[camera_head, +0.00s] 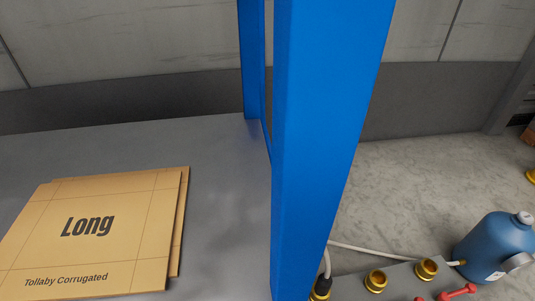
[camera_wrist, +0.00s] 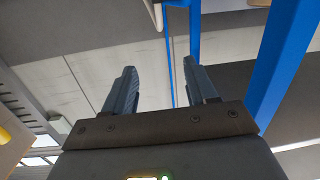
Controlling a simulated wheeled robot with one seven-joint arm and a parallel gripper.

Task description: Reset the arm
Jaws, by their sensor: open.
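My gripper (camera_wrist: 160,92) shows in the wrist view with its two dark fingers spread apart. Nothing is between the fingers, so it is open and empty. Behind it are wall panels and a blue post (camera_wrist: 284,62), with no work surface close to the fingertips. My arm and gripper do not show in the head view.
Flat cardboard sheets marked "Long" (camera_head: 90,228) lie stacked on a grey surface (camera_head: 215,190) in the head view. A tall blue post (camera_head: 320,130) stands right of them. Brass fittings (camera_head: 376,280), a red part (camera_head: 457,292) and a blue tank (camera_head: 494,248) are at lower right.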

